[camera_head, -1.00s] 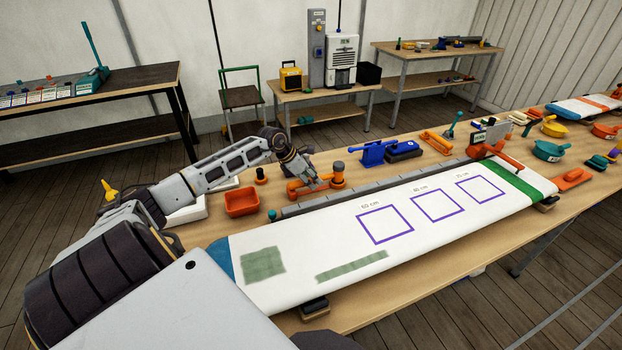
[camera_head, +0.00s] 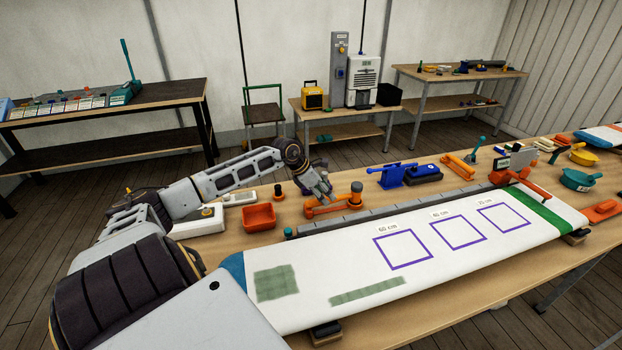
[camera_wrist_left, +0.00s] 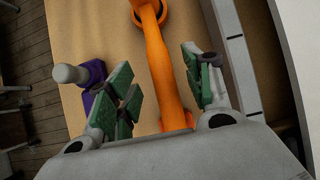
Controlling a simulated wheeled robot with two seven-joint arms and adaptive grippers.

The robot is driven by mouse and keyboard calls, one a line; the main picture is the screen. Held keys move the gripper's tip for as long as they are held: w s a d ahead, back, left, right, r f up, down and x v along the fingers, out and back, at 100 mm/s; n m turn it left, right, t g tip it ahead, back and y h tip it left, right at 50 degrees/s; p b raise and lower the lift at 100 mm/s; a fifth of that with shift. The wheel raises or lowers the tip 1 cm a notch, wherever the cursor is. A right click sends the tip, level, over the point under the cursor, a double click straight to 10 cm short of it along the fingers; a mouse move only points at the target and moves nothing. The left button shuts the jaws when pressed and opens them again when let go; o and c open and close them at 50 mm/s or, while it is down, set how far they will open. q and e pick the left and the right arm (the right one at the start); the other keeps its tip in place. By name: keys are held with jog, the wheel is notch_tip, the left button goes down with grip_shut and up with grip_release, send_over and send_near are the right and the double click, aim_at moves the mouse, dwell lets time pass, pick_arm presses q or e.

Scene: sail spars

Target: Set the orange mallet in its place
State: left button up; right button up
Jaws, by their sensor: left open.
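The orange mallet (camera_head: 345,204) lies on the bench behind the white sail panel, its thick round head at the right end. Its orange handle (camera_wrist_left: 160,70) runs up the left wrist view to a dark-ringed round part. My left gripper (camera_head: 324,193) is open over the handle. In the wrist view its green-padded fingers (camera_wrist_left: 163,92) stand on either side of the handle, with gaps showing. The handle's near end is hidden by the gripper body. I cannot tell which place belongs to the mallet. My right gripper is not in view.
A purple object with a grey knob (camera_wrist_left: 92,75) stands close beside the left finger. An orange tray (camera_head: 259,217) is left of the mallet. A long grey rail (camera_head: 400,208) runs between mallet and panel (camera_head: 340,265). Blue tools (camera_head: 405,174) stand to the right.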

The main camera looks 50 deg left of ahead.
pick_arm(q)
jog(key=shift+v, duration=4.35)
